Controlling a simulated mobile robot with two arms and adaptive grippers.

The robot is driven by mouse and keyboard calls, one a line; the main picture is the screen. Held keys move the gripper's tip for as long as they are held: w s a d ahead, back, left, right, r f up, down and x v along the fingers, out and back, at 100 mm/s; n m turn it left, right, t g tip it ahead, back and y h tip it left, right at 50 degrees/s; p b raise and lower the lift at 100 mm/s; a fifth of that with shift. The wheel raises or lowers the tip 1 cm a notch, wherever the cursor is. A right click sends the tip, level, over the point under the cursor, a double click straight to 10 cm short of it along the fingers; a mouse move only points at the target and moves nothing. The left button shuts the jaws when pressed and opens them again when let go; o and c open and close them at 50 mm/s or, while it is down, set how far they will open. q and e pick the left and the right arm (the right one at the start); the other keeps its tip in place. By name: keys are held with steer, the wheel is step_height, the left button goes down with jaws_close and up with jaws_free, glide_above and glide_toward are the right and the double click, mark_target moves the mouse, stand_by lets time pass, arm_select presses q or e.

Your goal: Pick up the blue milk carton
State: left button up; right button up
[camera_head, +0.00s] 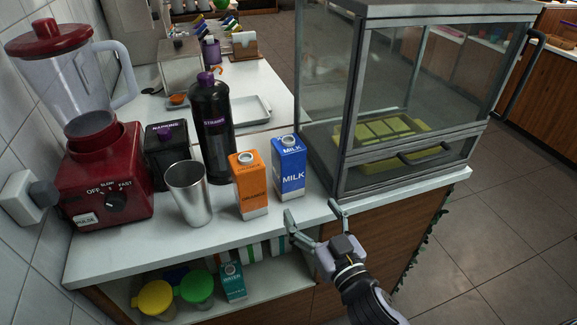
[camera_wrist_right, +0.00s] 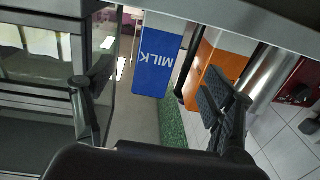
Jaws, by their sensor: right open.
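The blue milk carton (camera_head: 289,166) stands upright on the white counter, just right of an orange carton (camera_head: 249,185) and left of the glass case. My right gripper (camera_head: 314,212) is open and empty, in front of the counter edge and nearer than the milk carton. In the right wrist view the milk carton (camera_wrist_right: 157,58) appears upside down, between and beyond the spread fingers (camera_wrist_right: 150,105), not touching them. The orange carton (camera_wrist_right: 219,62) shows close to one finger there. My left gripper is not in view.
A steel cup (camera_head: 189,194), a dark bottle (camera_head: 212,130) and a red blender (camera_head: 103,172) stand left of the cartons. The glass display case (camera_head: 345,130) rises close on the right. A shelf with lidded tubs (camera_head: 197,288) lies below the counter.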

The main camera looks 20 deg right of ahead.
mark_target(288, 175)
steer(key=w, duration=0.4)
steer(key=w+a+p, duration=0.1)
steer(key=w, duration=0.4)
steer(key=w+p, duration=0.1)
steer(key=w, duration=0.3)
steer(key=shift+w+a+f, duration=0.15)
steer(key=shift+c, duration=0.3)
steer(key=c, duration=1.5)
